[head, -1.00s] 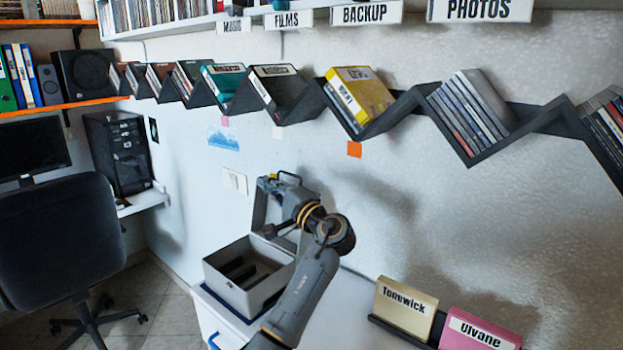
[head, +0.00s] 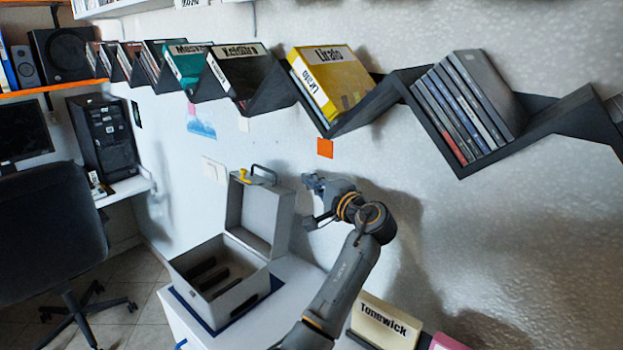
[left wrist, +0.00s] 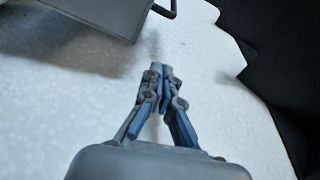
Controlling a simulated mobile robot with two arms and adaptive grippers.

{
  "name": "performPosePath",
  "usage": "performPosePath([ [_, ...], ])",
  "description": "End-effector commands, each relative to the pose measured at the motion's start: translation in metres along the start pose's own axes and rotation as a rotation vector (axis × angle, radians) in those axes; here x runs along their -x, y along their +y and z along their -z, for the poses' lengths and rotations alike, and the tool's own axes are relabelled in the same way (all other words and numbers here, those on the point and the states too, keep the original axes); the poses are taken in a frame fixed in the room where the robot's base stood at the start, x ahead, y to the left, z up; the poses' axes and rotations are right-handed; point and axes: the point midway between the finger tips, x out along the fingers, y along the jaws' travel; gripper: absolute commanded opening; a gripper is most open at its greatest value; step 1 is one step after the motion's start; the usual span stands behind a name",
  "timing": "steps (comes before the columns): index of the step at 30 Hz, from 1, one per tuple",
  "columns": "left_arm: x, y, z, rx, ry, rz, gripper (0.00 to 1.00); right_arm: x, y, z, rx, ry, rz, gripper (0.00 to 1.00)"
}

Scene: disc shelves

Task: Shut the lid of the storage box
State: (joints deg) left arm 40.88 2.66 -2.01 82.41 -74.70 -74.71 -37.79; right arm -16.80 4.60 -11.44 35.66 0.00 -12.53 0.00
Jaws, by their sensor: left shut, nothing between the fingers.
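The grey storage box (head: 222,282) stands on a white cabinet top with its opening facing up; dark slots or items show inside. Its lid (head: 259,214) stands raised at the back edge, with a dark handle on top and a yellow latch. My left gripper (head: 309,222) is just right of the lid, apart from it in the head view. In the left wrist view the gripper (left wrist: 160,70) is shut and empty, and part of the grey lid (left wrist: 100,12) shows at the top left. My right gripper is not in view.
A zigzag shelf (head: 330,128) with disc cases runs along the wall above. A cream case marked Tonewick (head: 385,322) stands at the front right. A dark office chair (head: 50,235) is at left. The wall behind my gripper is close.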

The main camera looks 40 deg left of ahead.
Motion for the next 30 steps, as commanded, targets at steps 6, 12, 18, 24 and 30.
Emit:
performPosePath([
  [6,-0.045,-0.004,-0.001,-0.002,-0.003,0.000,0.00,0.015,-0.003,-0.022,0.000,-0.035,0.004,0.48],
  [12,-0.074,-0.003,-0.004,0.000,-0.001,0.000,0.00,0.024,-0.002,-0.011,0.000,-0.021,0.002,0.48],
  [18,-0.064,-0.002,-0.026,0.001,0.001,0.000,0.00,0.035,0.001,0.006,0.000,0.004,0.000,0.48],
  [24,-0.060,-0.001,-0.037,0.000,0.000,0.000,0.00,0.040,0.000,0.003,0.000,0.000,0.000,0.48],
  [30,-0.060,0.000,-0.038,0.000,0.000,0.000,0.00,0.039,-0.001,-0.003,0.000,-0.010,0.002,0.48],
])
